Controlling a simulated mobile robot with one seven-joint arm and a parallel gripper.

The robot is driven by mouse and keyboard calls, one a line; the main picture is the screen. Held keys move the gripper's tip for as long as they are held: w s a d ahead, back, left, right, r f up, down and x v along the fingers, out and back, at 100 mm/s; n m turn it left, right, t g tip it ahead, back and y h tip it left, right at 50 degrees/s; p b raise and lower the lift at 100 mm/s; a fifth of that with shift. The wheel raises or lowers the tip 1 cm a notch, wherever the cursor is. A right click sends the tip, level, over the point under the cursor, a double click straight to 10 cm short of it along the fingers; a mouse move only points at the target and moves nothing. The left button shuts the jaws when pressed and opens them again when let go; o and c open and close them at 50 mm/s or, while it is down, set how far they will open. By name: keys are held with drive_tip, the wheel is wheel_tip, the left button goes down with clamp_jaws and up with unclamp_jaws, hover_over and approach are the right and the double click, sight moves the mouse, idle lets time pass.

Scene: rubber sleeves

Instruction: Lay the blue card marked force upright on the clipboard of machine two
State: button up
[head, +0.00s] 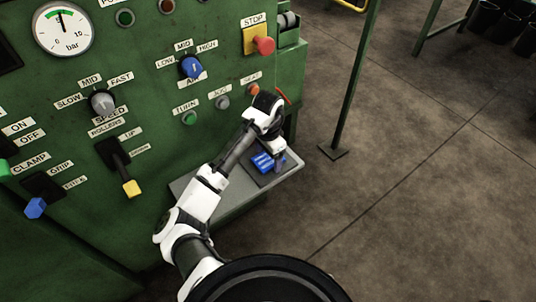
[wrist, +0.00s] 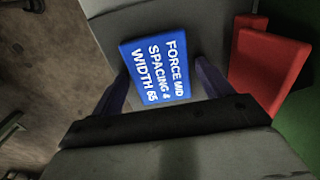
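In the head view the blue card (head: 264,161) is over a dark plate, perhaps the clipboard (head: 271,180), on a grey shelf (head: 222,206). My gripper (head: 279,163) is at the card's right side there. In the wrist view the fingers of my gripper (wrist: 166,88) stand apart on either side of the card. Whether either touches it I cannot tell.
Two red flat pieces (wrist: 270,66) are right of my fingers in the wrist view. The green machine panel (head: 140,75) with knobs, levers and a red stop button (head: 264,45) rises behind the shelf.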

sight(268, 158)
drive_tip(key=shift+o, duration=0.5)
drive_tip(key=shift+r, duration=0.1)
wheel_tip(268, 158, up, 12)
drive_tip(key=p, duration=0.1)
drive_tip(key=shift+p, duration=0.35)
drive_tip(key=shift+r, duration=0.15)
